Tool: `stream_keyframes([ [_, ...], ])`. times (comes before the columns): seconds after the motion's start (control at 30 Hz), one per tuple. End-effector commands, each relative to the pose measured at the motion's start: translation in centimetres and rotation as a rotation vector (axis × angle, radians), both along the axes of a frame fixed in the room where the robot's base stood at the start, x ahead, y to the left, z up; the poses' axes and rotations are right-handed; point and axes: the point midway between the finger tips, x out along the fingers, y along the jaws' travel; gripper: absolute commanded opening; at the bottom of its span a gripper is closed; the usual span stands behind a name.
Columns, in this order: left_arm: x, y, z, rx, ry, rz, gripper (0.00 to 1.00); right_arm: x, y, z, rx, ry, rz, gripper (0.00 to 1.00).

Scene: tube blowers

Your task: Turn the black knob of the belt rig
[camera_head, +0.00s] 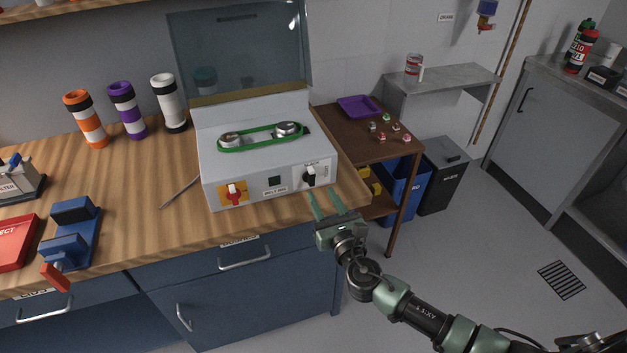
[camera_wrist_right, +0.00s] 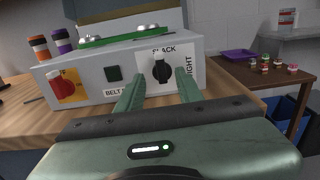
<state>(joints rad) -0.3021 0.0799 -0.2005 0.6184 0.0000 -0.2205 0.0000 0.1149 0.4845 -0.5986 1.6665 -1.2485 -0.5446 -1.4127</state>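The belt rig (camera_head: 262,165) is a light grey box on the wooden workbench, with a green belt (camera_head: 258,136) around two metal pulleys on top. Its black knob (camera_head: 309,177) is at the right of the front panel. In the right wrist view the black knob (camera_wrist_right: 161,70) has a white mark pointing up toward the word SLACK; TIGHT is printed at its right. My right gripper (camera_head: 327,200) is open and empty in front of the knob. In the wrist view its fingertips (camera_wrist_right: 159,80) appear on either side of the knob; contact cannot be told. My left gripper is not in view.
A red switch (camera_head: 234,193) on a yellow plate is at the panel's left. A clear raised cover (camera_head: 240,45) stands behind the rig. Striped tubes (camera_head: 126,110) stand at left, a blue vise (camera_head: 72,240) nearer. A brown side table (camera_head: 360,133) is at right.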

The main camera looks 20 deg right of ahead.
Motion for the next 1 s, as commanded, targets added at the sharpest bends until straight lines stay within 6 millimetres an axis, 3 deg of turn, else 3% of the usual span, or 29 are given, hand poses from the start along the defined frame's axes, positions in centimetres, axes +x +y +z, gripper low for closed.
stream_keyframes([
  [0.4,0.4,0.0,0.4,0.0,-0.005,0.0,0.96,6.2,0.2,-0.1,0.004,0.002,-0.002,0.36],
  [0.8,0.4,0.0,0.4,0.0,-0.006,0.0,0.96,7.3,0.3,-0.1,0.006,0.004,0.0,0.36],
  [0.83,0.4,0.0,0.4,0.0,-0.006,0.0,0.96,7.3,0.3,-0.1,0.006,0.004,0.0,0.34],
  [0.93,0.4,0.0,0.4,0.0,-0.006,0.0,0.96,7.3,0.2,-0.1,0.006,0.004,0.0,0.06],
  [1.0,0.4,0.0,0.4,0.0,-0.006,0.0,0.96,7.2,0.2,-0.1,0.006,0.004,-0.001,0.0],
])
